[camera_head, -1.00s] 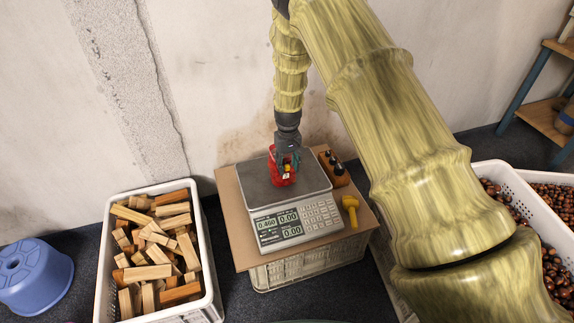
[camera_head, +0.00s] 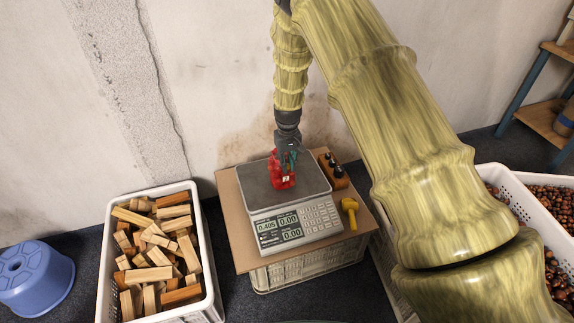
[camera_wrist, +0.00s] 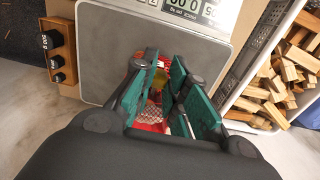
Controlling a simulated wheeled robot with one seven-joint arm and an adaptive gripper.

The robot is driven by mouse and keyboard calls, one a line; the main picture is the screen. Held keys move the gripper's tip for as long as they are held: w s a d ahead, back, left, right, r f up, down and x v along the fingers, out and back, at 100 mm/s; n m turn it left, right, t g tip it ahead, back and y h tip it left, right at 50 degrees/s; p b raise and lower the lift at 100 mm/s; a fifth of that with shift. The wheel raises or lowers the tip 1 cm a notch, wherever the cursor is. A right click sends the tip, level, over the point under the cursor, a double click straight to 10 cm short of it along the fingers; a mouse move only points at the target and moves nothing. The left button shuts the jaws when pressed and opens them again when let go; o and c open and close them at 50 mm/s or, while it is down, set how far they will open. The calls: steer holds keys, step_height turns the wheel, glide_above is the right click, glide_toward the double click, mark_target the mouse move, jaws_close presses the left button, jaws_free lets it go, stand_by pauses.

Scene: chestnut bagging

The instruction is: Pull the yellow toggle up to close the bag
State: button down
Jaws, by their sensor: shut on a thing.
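The red mesh bag (camera_head: 275,172) stands on the scale's grey plate (camera_head: 314,183) with a small white label on its front. It also shows in the wrist view (camera_wrist: 152,124), partly behind the fingers. My gripper (camera_head: 288,160) points down at the bag's top, its teal-padded fingers close together. In the wrist view my gripper (camera_wrist: 165,66) has the yellow toggle (camera_wrist: 161,80) between its fingers, mostly hidden by them. The toggle cannot be made out in the head view.
The scale stands on a board over a white crate (camera_head: 300,275). A wooden block with dark weights (camera_head: 334,170) is behind. A crate of wood pieces (camera_head: 210,270) is left, chestnut crates right.

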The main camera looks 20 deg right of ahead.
step_height(320, 180, up, 3)
steer(key=shift+f+p, duration=0.1)
steer(key=shift+p, duration=0.45)
steer(key=shift+f, duration=0.1)
steer(key=c, duration=1.4)
jaws_free()
steer(key=shift+o, duration=0.2)
step_height(320, 180, up, 12)
